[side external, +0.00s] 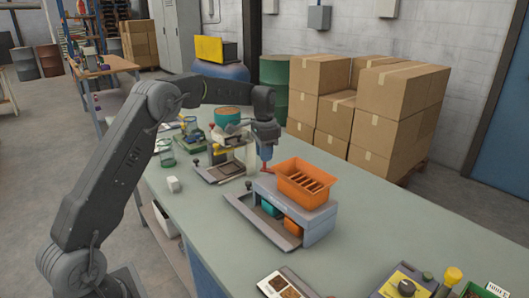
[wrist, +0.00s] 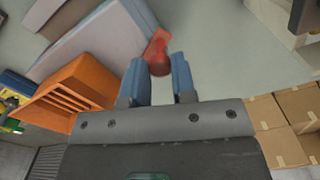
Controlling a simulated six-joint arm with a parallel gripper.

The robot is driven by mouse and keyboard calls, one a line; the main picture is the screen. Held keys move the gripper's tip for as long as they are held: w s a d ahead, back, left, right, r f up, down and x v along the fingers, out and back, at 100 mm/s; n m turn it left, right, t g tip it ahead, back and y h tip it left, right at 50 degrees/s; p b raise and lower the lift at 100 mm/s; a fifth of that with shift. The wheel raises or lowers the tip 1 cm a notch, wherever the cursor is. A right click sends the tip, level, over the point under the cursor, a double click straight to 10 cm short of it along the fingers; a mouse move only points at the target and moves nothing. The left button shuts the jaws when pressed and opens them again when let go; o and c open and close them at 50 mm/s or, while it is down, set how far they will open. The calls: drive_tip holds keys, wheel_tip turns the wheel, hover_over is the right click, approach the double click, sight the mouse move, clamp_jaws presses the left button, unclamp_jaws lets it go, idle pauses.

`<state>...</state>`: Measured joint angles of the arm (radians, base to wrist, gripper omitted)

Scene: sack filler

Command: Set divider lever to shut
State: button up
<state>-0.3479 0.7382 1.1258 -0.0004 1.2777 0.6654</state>
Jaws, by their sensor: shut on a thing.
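The divider is a grey-blue stand (side external: 320,226) on the bench with an orange slotted hopper (side external: 305,180) on top. The hopper also shows at the left of the wrist view (wrist: 75,85). The red divider lever (wrist: 157,52) sticks out from the stand's side, and its red end lies between my blue fingertips. My gripper (wrist: 160,70) is shut on this lever. In the side view my gripper (side external: 266,157) points down at the stand's left end, over the red lever. The lever's pivot and any position marks cannot be made out.
A teal bin (side external: 270,211) and an orange bin sit under the hopper. A small pale machine (side external: 235,150) stands behind to the left. A sample tray (side external: 284,285) and a control box (side external: 405,283) lie at the front. Stacked cartons (side external: 400,110) stand beyond the bench.

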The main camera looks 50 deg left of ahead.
drive_tip(key=n, duration=0.2)
drive_tip(key=s+d+n, duration=0.1)
drive_tip(key=n, duration=0.2)
drive_tip(key=shift+s+d+n, duration=0.25)
drive_tip(key=shift+d+n, duration=0.05)
drive_tip(key=shift+d, duration=0.05)
drive_tip(key=n, duration=0.1)
drive_tip(key=d+n, duration=0.1)
drive_tip(key=n, duration=0.1)
drive_tip(key=shift+s+d, duration=0.1)
drive_tip(key=shift+s, duration=0.1)
drive_tip(key=shift+d+n, duration=0.25)
drive_tip(key=shift+n, duration=0.45)
drive_tip(key=shift+d+n, duration=0.25)
drive_tip(key=shift+n, duration=0.45)
drive_tip(key=o, duration=0.9)
drive_tip(key=shift+r, duration=6.95)
